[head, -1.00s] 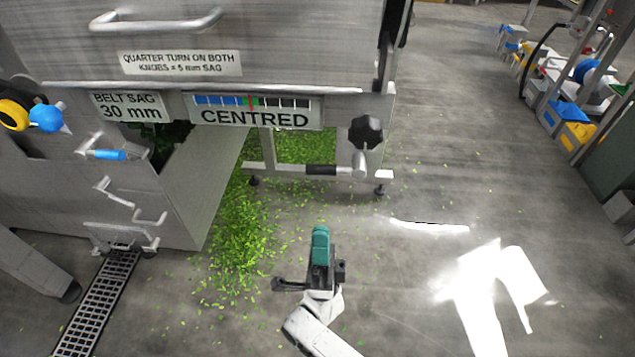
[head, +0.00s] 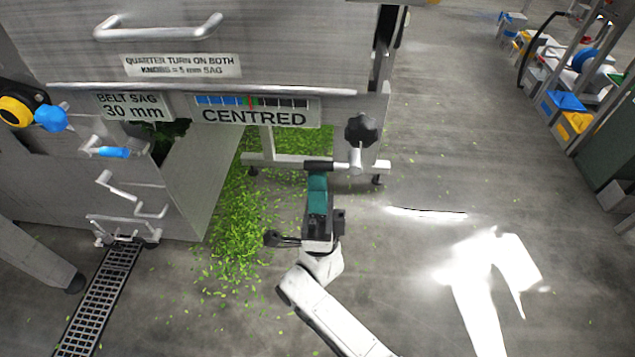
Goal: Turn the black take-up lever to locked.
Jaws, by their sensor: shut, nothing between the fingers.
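The black take-up lever (head: 320,165) is a short black grip on a pale metal arm, at the lower right of the steel machine. It lies roughly level and points left from its pale pivot (head: 356,161). My gripper (head: 318,178) is teal at its end and points up the picture, just below the lever's grip. It is shut and empty. Its tip meets the grip's lower edge in the picture; I cannot tell whether they touch. No locked marking for the lever is legible.
A black star knob (head: 362,130) sits just above the pivot. The CENTRED sign (head: 254,117) hangs above left. A blue-handled lever (head: 113,152) is on the left panel. Green leaf scraps (head: 240,225) cover the floor beneath.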

